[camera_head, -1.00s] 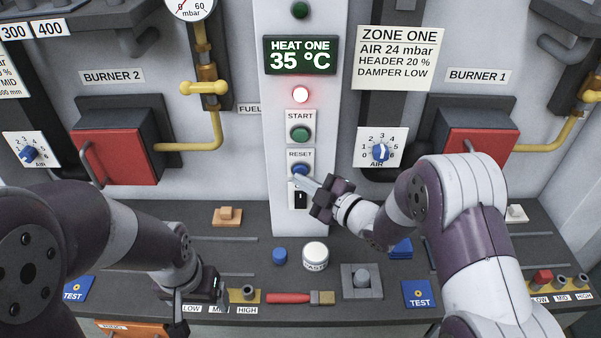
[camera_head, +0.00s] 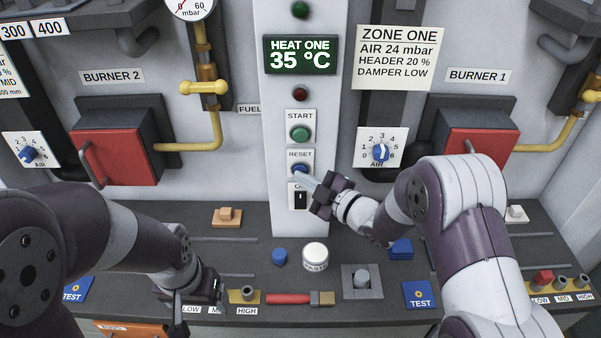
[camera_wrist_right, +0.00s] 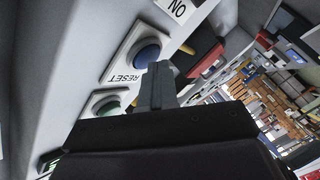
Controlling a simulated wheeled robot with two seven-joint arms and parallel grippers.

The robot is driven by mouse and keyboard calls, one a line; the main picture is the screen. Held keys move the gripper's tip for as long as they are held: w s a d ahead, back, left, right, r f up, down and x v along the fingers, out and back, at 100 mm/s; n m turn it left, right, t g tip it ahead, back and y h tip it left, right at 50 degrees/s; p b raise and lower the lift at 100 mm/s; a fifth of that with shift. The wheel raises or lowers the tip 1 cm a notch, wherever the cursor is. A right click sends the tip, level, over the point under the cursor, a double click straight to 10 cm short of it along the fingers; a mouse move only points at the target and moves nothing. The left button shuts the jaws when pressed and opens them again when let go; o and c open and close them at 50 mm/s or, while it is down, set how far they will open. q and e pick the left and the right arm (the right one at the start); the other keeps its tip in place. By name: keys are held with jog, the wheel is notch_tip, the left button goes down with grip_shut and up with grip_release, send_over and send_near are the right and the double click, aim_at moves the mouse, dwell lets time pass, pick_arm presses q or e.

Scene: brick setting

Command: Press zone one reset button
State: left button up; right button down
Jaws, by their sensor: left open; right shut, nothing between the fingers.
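The blue RESET button (camera_head: 299,168) sits on a white plate on the grey central column, below the START plate. In the right wrist view the blue button (camera_wrist_right: 147,53) is a round cap beside the fingertips. My right gripper (camera_head: 299,177) is shut and empty, its fingertips at the lower edge of the button. Its fingers also show in the right wrist view (camera_wrist_right: 157,70). I cannot tell whether they touch the button. The indicator lamp (camera_head: 300,95) above START is dark red and unlit. My left gripper (camera_head: 205,292) is open low at left, its fingers partly hidden.
The green START button (camera_head: 300,133) is above RESET, and a black switch (camera_head: 300,199) is just below. The display (camera_head: 300,54) reads HEAT ONE 35 °C. A paste jar (camera_head: 315,256), a blue cap (camera_head: 280,256) and a brush (camera_head: 290,298) lie on the bench.

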jog(key=shift+s, duration=0.85)
jog(key=s, duration=0.5)
jog(key=shift+b, duration=0.3)
jog(key=shift+f, duration=0.1)
dwell(0.5)
